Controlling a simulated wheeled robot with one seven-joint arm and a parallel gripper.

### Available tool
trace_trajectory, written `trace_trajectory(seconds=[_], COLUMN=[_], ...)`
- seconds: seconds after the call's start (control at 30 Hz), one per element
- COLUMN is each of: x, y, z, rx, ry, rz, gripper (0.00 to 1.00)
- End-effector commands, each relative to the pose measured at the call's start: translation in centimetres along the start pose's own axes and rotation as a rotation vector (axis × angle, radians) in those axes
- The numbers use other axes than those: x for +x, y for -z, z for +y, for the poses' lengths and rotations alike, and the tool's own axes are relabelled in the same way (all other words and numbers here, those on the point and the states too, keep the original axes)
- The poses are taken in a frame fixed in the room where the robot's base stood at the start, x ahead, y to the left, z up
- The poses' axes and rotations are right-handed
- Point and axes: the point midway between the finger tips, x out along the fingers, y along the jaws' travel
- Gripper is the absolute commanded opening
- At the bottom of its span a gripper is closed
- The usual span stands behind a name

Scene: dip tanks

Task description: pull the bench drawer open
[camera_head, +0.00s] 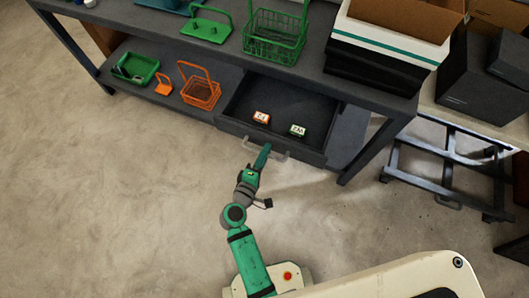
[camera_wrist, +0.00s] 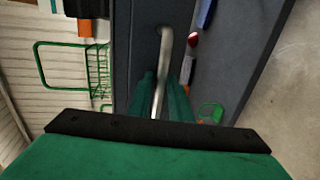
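The bench drawer (camera_head: 300,107) is a dark grey box under the bench top and stands open, with its inside showing. Its front panel (camera_head: 311,155) juts out ahead of the lower shelf. The drawer's pale bar handle (camera_head: 281,155) is on that front. My gripper (camera_head: 264,150) is at the handle, its green fingers partly hiding it. In the wrist view the handle (camera_wrist: 166,48) runs between the two fingers (camera_wrist: 160,98), which are close against it on both sides. An orange-and-white box (camera_head: 261,117) and a green-and-white box (camera_head: 298,130) lie in the drawer.
The bench (camera_head: 205,52) holds a green wire basket (camera_head: 275,37) and a white-and-black bin (camera_head: 385,45). An orange basket (camera_head: 201,92) and a green tray (camera_head: 135,68) are on the lower shelf. A cart frame (camera_head: 447,172) stands right. The floor (camera_head: 110,190) at left is clear.

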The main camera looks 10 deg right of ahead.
Motion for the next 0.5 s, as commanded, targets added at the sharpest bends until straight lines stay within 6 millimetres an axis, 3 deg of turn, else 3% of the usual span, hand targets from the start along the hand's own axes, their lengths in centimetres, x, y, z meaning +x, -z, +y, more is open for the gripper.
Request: trace_trajectory(seconds=[0.27, 0.5], x=[-0.2, -3.0], y=[0.0, 0.0], z=[0.0, -0.1], rx=[-0.001, -0.002], ry=[0.0, 0.001], rz=[0.001, 0.003], gripper=[0.19, 0.19])
